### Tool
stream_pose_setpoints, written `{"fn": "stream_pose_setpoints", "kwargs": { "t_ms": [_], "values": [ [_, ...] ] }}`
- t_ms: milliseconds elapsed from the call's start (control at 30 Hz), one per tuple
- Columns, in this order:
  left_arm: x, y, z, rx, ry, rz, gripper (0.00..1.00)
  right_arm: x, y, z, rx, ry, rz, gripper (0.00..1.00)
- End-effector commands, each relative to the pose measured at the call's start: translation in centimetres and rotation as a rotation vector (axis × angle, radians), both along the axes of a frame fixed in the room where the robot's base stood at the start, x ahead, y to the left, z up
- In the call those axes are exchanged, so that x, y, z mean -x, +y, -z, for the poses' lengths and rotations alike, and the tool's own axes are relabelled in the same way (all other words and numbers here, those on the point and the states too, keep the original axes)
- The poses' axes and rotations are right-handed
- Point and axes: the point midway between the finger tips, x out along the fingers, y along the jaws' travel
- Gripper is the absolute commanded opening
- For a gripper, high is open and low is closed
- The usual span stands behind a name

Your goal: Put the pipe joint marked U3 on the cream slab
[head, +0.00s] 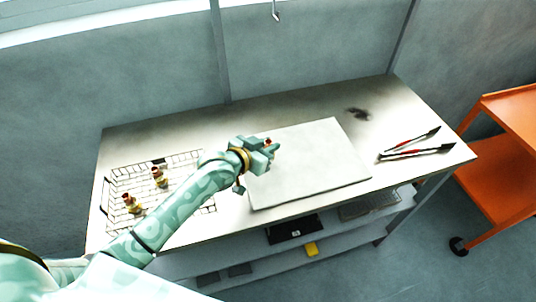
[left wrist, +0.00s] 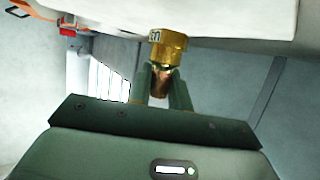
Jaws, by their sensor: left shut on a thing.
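The cream slab (head: 315,170) lies flat on the metal table. My left gripper (head: 272,147) is above the slab's left part in the head view, shut on a brass and copper pipe joint (left wrist: 168,45). The joint's white label shows upside down in the left wrist view and appears to read U3. Only a small reddish bit of this joint shows in the head view; whether it touches the slab cannot be told. Two other brass and copper joints, one nearer (head: 132,204) and one farther (head: 159,178), stand on the mesh belt (head: 118,182). My right gripper is not in view.
Red-handled tongs (head: 415,153) lie on the table right of the slab. A dark smudge (head: 358,113) is behind it. A lower shelf holds dark items and a yellow block (head: 312,248). An orange cart (head: 495,180) stands at the right. Most of the slab is bare.

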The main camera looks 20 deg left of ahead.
Motion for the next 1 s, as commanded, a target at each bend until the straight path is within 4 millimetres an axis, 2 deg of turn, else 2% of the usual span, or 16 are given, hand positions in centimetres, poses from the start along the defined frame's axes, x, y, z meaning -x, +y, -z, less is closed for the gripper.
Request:
{"fn": "stream_pose_setpoints", "kwargs": {
  "t_ms": [100, 167, 500, 533, 600, 933, 1000],
  "values": [
    [0.1, 0.0, 2.4, -0.001, 0.004, 0.0, 0.0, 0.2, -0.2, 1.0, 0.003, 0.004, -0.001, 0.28],
    [0.1, 0.0, 3.1, 0.0, 0.002, 0.001, 0.0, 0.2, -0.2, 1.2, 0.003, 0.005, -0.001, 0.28],
    [0.1, 0.0, 3.2, -0.001, 0.001, 0.0, 0.0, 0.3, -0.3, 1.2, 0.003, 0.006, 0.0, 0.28],
    [0.1, 0.0, 3.3, -0.002, 0.002, 0.0, 0.22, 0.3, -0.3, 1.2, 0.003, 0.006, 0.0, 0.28],
    [0.1, 0.0, 3.2, -0.002, 0.002, 0.0, 0.41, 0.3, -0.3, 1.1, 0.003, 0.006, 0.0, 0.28],
    [0.1, 0.0, 2.9, -0.001, 0.0, 0.0, 0.41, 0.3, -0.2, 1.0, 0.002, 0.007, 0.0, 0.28],
    [0.8, 0.3, 2.6, -0.002, 0.002, 0.0, 0.41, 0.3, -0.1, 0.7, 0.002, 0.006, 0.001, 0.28]
  ]
}}
